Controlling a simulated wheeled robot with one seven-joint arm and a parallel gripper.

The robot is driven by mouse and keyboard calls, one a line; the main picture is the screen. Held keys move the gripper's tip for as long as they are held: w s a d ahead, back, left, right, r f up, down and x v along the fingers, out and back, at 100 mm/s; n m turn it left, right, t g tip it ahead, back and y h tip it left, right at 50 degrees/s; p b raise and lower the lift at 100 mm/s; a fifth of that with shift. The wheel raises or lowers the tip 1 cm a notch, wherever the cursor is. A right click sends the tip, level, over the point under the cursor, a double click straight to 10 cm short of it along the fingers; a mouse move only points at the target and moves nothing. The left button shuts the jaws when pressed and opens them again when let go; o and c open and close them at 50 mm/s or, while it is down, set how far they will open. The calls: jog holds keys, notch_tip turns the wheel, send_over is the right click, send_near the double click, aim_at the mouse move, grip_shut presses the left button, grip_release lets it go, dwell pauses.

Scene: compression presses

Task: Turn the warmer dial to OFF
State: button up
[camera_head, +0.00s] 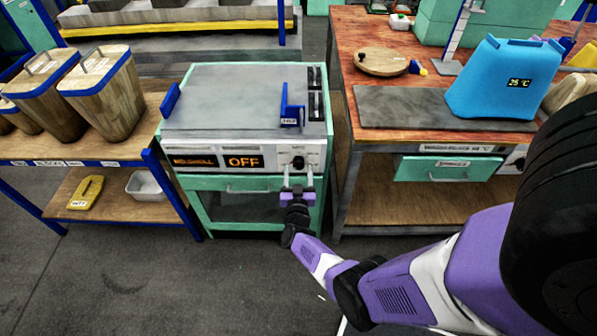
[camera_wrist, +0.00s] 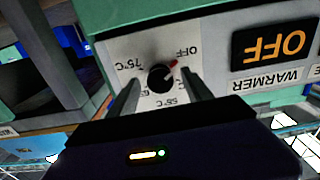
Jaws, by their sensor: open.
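The warmer dial (camera_head: 298,162) is a round black knob on the white front panel of the green warmer (camera_head: 262,184). In the wrist view, which is upside down, the dial (camera_wrist: 159,79) has a red pointer aimed at the OFF mark. Temperature marks ring it, and one is partly hidden by the knob. The warmer display (camera_head: 243,161) reads OFF in orange; it also shows in the wrist view (camera_wrist: 273,46). My gripper (camera_head: 297,172) is open in front of the dial. In the wrist view its fingers (camera_wrist: 160,84) appear either side of the knob, with gaps visible.
A wooden bench (camera_head: 440,70) on the right holds a blue container (camera_head: 497,85). A shelf on the left (camera_head: 150,115) holds wooden bins (camera_head: 105,90). Open floor (camera_head: 130,270) lies in front.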

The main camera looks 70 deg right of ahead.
jog(key=p+v, duration=0.2)
jog(key=v, duration=0.5)
jog(key=shift+a, duration=0.25)
dwell(0.3)
